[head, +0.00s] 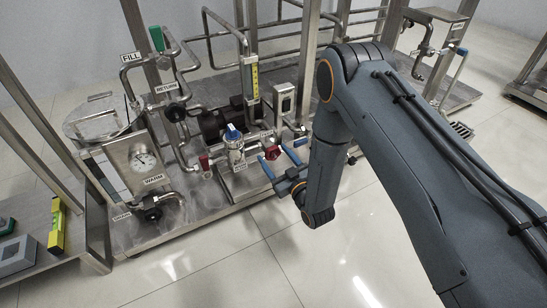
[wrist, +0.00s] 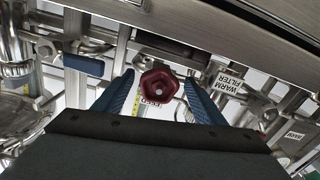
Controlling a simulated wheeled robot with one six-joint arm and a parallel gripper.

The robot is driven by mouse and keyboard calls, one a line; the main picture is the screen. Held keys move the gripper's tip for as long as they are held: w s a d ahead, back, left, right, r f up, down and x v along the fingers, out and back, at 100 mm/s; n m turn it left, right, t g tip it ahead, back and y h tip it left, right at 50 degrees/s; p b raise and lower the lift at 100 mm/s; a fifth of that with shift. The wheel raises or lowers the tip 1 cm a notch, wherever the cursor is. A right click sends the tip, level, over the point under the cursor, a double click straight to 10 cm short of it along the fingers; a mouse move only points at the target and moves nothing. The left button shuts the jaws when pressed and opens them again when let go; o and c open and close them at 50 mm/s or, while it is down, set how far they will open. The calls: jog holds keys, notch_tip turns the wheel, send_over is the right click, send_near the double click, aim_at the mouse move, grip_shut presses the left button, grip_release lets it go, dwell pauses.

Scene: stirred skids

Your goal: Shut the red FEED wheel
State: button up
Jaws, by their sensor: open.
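The red FEED wheel (head: 272,152) is a small lobed handwheel on the pipework of the skid. In the wrist view the dark red wheel (wrist: 158,86) faces me with a pale centre, between and just beyond my fingertips. A partly covered label, seemingly FEED, shows below it there. My gripper (head: 280,161) is open, its blue fingers close in front of the wheel in the head view. In the wrist view my gripper (wrist: 160,88) has one finger on each side of the wheel, with gaps visible. Contact cannot be seen.
A blue-topped valve (head: 233,133) and a red handle (head: 204,162) sit left of the wheel. Open floor lies in front.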

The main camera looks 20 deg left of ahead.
jog(key=shift+w+a, duration=0.45)
jog(key=shift+a, duration=0.1)
jog(key=c, duration=1)
